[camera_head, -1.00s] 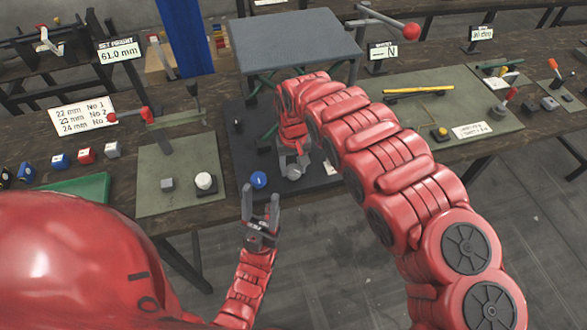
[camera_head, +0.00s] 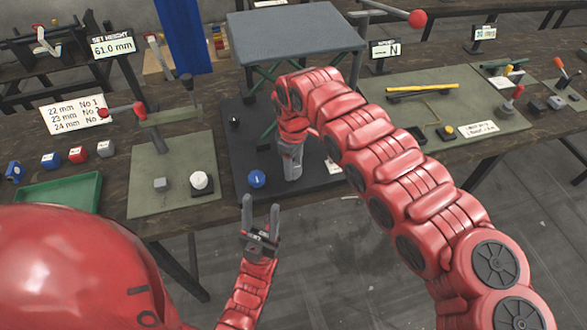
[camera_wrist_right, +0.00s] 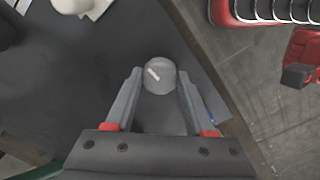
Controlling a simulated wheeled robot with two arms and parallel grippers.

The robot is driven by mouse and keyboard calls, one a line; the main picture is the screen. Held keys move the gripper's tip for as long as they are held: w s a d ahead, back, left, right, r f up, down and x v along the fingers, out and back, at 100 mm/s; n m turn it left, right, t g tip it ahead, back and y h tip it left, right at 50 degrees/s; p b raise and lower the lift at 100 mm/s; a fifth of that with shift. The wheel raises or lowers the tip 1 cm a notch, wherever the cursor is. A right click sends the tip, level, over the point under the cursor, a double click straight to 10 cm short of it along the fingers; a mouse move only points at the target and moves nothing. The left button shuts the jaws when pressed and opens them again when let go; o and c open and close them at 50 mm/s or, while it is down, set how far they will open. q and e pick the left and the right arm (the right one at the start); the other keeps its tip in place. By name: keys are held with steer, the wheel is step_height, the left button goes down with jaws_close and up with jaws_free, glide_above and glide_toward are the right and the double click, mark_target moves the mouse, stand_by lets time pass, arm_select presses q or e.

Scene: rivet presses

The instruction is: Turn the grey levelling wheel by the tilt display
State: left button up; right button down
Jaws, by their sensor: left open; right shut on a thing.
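The grey levelling wheel (camera_wrist_right: 160,77), a round knob with a white mark on top, sits between the fingers of my right gripper (camera_wrist_right: 159,88) in the right wrist view. Those fingers are shut on its sides. In the head view my right gripper (camera_head: 292,162) points down at the front of the dark base plate (camera_head: 240,150) and hides most or all of the wheel. My left gripper (camera_head: 261,218) is open and empty, in front of the table edge. I cannot tell which sign is the tilt display.
A blue knob (camera_head: 257,179) stands just left of my right gripper. A raised grey platform (camera_head: 295,38) is behind it. A green mat (camera_head: 150,195) with a white knob (camera_head: 200,181) lies to the left. A sign (camera_head: 384,49) shows "N". Open floor lies in front of the table.

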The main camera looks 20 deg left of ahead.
steer(key=shift+n+b, duration=0.55)
steer(key=shift+n, duration=0.25)
steer(key=shift+c, duration=1.3)
jaws_free()
step_height(320, 180, up, 12)
steer(key=b, duration=0.2)
step_height(320, 180, up, 6)
steer(key=f+p, duration=0.1)
steer(key=p, duration=0.1)
glide_above(294, 168)
steer(key=shift+r, duration=0.25)
steer(key=shift+f, duration=0.1)
